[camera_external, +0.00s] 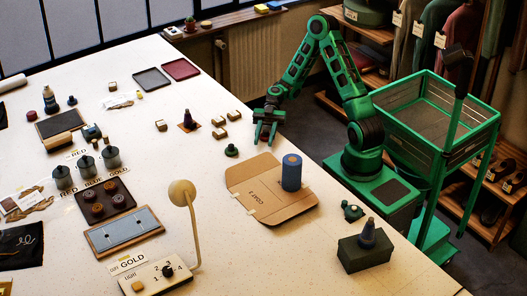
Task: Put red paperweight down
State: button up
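My gripper (267,133) is low over the right part of the table, pointing down. Its green fingers look apart, and I see no red thing between them. I cannot pick out a red paperweight for certain. A dark, knob-topped piece (188,120) stands upright on a small orange-brown square, left of my gripper and apart from it. A dark green knobbed piece (231,150) stands on the table, to the lower left of my gripper. Another dark cone-shaped piece (367,234) stands on a green box (364,251) near the front right edge.
Small wooden blocks (219,134) lie left of my gripper. A cardboard sheet (262,204) carrying a blue roll (291,173) lies in front.

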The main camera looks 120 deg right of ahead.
aim_at(267, 131)
jog(key=shift+f, duration=0.1)
dwell(0.3)
jog(key=v, duration=0.9)
jog(key=shift+s+d+f, duration=0.1)
jog(key=shift+s+f, duration=0.05)
jog(key=shift+s, duration=0.25)
jog(key=shift+o, duration=0.3)
jog(key=shift+s+d, duration=0.2)
jog(key=shift+d, duration=0.05)
jog(key=o, duration=0.5)
jog(key=shift+s+d, duration=0.15)
jog(key=shift+s, duration=0.05)
